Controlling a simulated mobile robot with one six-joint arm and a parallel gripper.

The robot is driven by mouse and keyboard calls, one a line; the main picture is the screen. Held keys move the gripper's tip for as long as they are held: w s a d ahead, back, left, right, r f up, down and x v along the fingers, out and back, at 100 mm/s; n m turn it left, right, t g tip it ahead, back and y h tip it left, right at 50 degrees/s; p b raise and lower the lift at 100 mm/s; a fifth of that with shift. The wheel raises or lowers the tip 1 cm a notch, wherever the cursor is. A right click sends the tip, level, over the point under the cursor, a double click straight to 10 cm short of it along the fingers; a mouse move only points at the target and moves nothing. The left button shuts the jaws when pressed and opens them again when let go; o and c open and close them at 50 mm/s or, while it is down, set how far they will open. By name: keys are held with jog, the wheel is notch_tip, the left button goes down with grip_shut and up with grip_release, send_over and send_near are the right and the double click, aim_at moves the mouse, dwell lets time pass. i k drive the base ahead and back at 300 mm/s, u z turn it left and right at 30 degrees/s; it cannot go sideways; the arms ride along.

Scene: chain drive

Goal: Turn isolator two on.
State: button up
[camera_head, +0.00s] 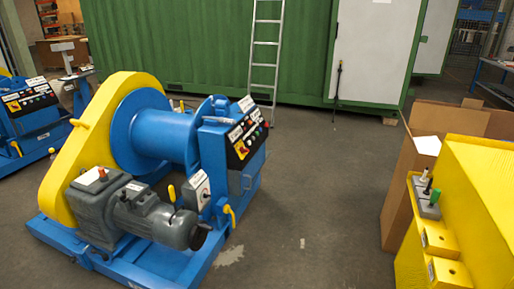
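A blue winch with a yellow chain guard (62,165) stands left of centre. Its black control panel (238,146) faces right and carries a yellow-and-red rotary switch (241,150) and several small buttons. A small grey box (197,190) with a dark control sits lower on the winch, by the motor. A second blue machine at the far left has a similar panel with a yellow-and-red switch (14,106). The labels are too small to read, so I cannot tell which switch is isolator two or how any switch is set. My gripper is not in view.
A yellow cabinet (475,210) with small knobs stands at the right front, beside an open cardboard box (399,190). A ladder (265,50) leans on a green container (165,45) behind. The grey floor (320,190) between winch and box is clear.

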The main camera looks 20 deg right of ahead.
aim_at(243, 149)
jog(key=u, duration=0.1)
jog(key=i, duration=1.3)
jog(key=u, duration=0.55)
jog(key=k, duration=0.95)
jog(key=u, duration=0.15)
jog(key=i, duration=0.6)
jog(key=z, duration=0.05)
